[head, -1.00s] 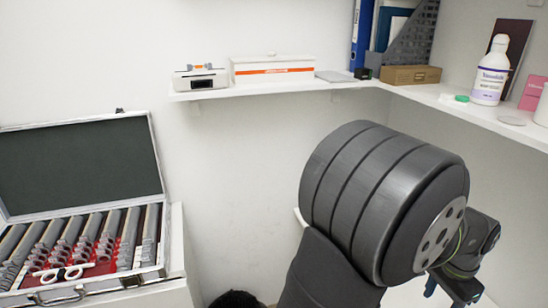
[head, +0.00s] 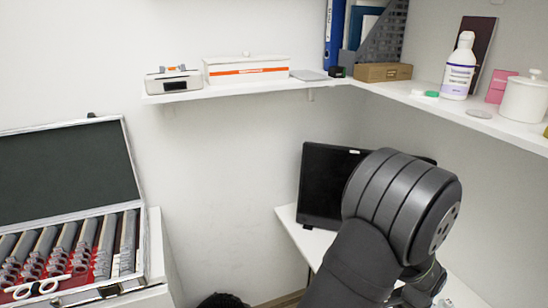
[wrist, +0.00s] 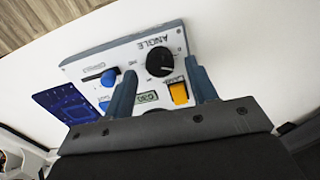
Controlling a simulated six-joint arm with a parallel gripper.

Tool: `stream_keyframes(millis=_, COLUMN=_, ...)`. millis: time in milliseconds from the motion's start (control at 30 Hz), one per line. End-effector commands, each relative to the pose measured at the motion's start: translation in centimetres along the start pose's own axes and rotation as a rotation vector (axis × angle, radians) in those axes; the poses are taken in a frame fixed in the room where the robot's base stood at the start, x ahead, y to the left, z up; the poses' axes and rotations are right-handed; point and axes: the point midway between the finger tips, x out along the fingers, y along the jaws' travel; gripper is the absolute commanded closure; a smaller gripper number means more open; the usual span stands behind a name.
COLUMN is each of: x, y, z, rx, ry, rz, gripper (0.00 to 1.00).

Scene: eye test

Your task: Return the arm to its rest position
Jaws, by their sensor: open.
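My arm (head: 400,205) is bent in the lower right of the head view. My gripper shows in the wrist view (wrist: 161,68) with its two fingers apart and nothing seen between them but the panel beyond. In the head view the fingers cannot be made out behind the arm. The fingers point toward a white control panel (wrist: 124,53) with a black knob marked ANGLE, a blue control, a yellow switch and a small display. Whether the fingers touch the panel cannot be told.
A dark monitor (head: 318,190) stands on a white table (head: 300,237) behind my arm. An open case of lenses (head: 65,160) is at the left. A wall shelf (head: 330,84) holds boxes, a bottle (head: 459,70) and a jar (head: 524,98). A blue card (wrist: 62,103) lies beside the panel.

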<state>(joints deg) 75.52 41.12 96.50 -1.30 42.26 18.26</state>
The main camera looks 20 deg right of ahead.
Motion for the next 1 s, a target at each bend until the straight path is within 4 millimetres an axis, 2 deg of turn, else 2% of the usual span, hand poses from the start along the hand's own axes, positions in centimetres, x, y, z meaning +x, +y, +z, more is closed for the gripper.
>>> stream_keyframes(millis=200, x=1.7, y=0.0, z=0.0, rx=0.0, ry=-0.001, rz=0.0, gripper=0.48)
stream_keyframes(millis=633, x=1.7, y=0.0, z=0.0, rx=-0.002, ry=0.0, rz=0.0, gripper=0.48)
stream_keyframes(millis=833, x=-0.1, y=0.0, z=-0.1, rx=0.0, ry=0.003, rz=-0.001, gripper=0.48)
stream_keyframes(millis=1000, x=-3.2, y=-0.1, z=-0.1, rx=0.0, ry=0.005, rz=-0.002, gripper=0.48)
